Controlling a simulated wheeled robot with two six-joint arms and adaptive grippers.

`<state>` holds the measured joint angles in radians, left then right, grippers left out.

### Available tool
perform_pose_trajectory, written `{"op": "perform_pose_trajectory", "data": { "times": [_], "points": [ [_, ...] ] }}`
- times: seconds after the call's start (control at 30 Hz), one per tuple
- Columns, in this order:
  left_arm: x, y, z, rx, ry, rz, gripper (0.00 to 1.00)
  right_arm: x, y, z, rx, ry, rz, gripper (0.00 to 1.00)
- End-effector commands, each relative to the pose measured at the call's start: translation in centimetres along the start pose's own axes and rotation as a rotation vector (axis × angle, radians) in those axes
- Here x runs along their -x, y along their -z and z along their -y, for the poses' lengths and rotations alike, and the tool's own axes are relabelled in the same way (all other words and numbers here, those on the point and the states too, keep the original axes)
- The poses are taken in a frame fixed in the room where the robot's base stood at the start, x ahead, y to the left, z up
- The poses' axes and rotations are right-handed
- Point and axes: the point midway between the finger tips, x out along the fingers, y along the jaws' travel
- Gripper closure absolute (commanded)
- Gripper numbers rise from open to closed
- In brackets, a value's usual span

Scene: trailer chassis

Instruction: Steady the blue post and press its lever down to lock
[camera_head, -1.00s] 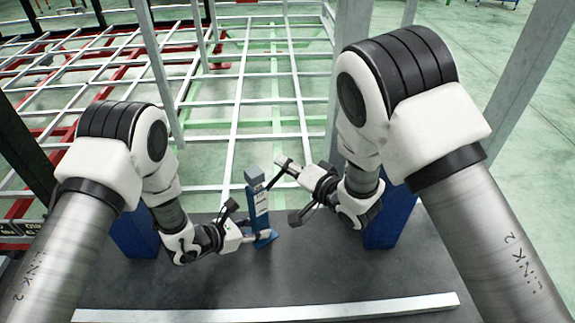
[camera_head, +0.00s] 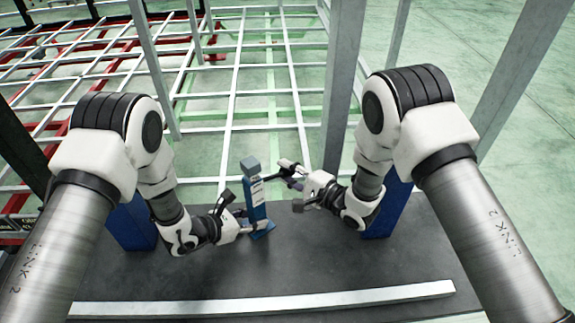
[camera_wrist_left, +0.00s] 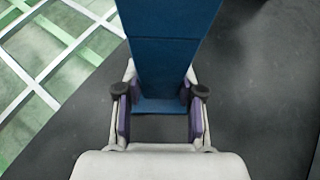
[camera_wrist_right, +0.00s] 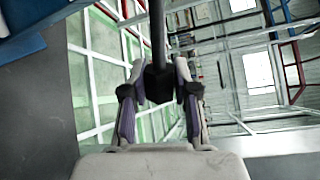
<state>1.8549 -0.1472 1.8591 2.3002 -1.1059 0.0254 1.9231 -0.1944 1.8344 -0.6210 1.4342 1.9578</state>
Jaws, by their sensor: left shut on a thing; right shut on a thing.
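The blue post (camera_head: 256,205) stands upright on a blue foot on the dark worktop, with a pale label on its side. My left gripper (camera_head: 243,222) is shut on the lower part of the post. In the left wrist view the post (camera_wrist_left: 168,60) passes between both fingers (camera_wrist_left: 160,105). A thin dark lever (camera_head: 273,177) sticks out to the right from the upper post, roughly level. My right gripper (camera_head: 291,180) is shut on its outer end. In the right wrist view the lever (camera_wrist_right: 157,35) ends in a dark block between the fingertips (camera_wrist_right: 159,88).
The dark worktop (camera_head: 330,255) is clear around the post. A pale bar (camera_head: 260,303) runs along its near edge. Blue blocks stand at left (camera_head: 131,226) and right (camera_head: 390,207). Grey uprights (camera_head: 343,90) rise behind, with a pale and red frame grid (camera_head: 240,90) beyond.

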Motion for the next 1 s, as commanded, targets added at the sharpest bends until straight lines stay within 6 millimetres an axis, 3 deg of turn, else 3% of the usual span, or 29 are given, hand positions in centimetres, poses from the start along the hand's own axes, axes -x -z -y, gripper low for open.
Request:
{"op": "perform_pose_trajectory", "data": {
  "times": [0.5, 1.0],
  "points": [
    [0.0, -0.1, 0.0, -0.001, 0.0, 0.002, 0.82, -0.6, -0.6, -3.2, -0.409, 0.061, 0.065, 1.0],
    [0.0, -0.1, 0.0, -0.002, 0.0, 0.002, 0.82, -0.8, -1.0, -4.0, -0.529, 0.08, 0.084, 1.0]
  ]
}}
